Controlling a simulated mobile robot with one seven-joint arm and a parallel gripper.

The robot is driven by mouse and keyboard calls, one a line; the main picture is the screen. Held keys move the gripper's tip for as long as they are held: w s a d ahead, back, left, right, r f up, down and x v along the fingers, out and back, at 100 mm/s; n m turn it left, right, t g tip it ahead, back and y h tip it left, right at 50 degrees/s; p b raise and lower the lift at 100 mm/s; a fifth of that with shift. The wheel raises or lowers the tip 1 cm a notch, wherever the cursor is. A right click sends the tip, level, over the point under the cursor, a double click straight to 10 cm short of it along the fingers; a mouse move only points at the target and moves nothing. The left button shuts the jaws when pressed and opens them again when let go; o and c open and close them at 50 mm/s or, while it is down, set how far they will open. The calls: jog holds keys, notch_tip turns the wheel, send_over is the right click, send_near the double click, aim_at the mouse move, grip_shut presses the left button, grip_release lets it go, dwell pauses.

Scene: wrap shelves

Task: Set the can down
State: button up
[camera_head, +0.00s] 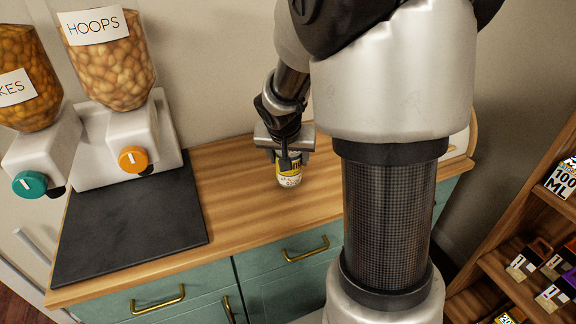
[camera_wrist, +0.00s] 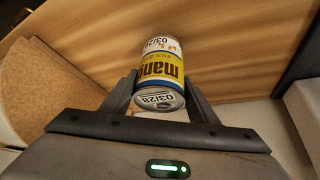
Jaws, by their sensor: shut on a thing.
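The can (camera_head: 289,176) has a yellow, white and blue label. In the wrist view the can (camera_wrist: 161,72) shows the word "mang" upside down and "03/28" on its white end. My gripper (camera_head: 289,157) is over the wooden counter (camera_head: 250,203) in the head view, with its fingers on either side of the can. In the wrist view my gripper (camera_wrist: 160,95) is shut on the can. The can is upright at the counter; whether its base touches the wood I cannot tell.
A black mat (camera_head: 130,220) lies on the counter at left. Cereal dispensers (camera_head: 118,135) stand behind it. A wooden shelf (camera_head: 520,245) with small boxes is at right. The counter left of the can is bare. A round-edged board (camera_wrist: 45,90) shows in the wrist view.

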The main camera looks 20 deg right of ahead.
jog(key=shift+f, duration=1)
jog(key=shift+f, duration=0.1)
jog(key=shift+f+b, duration=0.15)
jog(key=shift+b, duration=0.3)
jog(key=o, duration=1.3)
